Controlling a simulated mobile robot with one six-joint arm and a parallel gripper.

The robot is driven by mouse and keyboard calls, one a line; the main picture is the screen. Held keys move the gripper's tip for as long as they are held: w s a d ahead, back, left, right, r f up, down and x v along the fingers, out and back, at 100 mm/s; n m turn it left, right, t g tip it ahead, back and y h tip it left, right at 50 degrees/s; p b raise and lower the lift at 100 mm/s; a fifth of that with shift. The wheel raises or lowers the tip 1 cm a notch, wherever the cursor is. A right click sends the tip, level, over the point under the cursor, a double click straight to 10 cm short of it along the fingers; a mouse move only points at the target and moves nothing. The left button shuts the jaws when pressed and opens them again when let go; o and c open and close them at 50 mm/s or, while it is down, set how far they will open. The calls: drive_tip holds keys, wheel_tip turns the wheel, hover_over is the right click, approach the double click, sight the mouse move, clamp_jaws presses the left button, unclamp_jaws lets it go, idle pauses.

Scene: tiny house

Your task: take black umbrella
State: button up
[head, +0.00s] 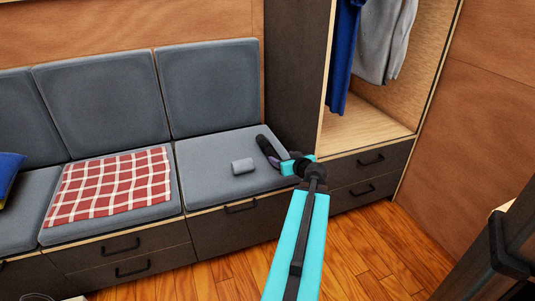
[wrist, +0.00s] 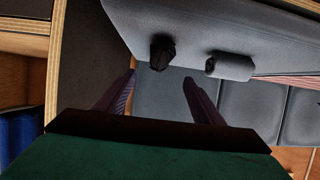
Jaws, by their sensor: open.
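The black umbrella (head: 264,143), short and folded, lies on the right end of the grey bench seat, beside the wardrobe side. In the wrist view the umbrella (wrist: 162,51) shows end-on as a dark bundle, just beyond the fingertips and roughly in line with the gap between them. My gripper (wrist: 158,79) is open, its two dark fingers apart and nothing between them. In the head view my gripper (head: 274,161) is at the near end of the umbrella, and its fingers are hard to separate from it. I cannot tell whether they touch.
A small grey roll (head: 242,166) lies on the seat left of the umbrella; it also shows in the wrist view (wrist: 231,66). A red checked blanket (head: 112,187) covers the middle cushion. The wardrobe's dark side panel (head: 292,75) stands close on the right.

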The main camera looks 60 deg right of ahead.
sight(274, 154)
drive_tip(key=shift+b+x, duration=0.65)
drive_tip(key=shift+x, duration=3.55)
drive_tip(key=shift+f, duration=0.15)
drive_tip(key=shift+b+x, duration=0.7)
drive_tip(key=shift+x, duration=1.85)
drive_tip(key=shift+f, duration=0.1)
drive_tip(key=c, duration=1.3)
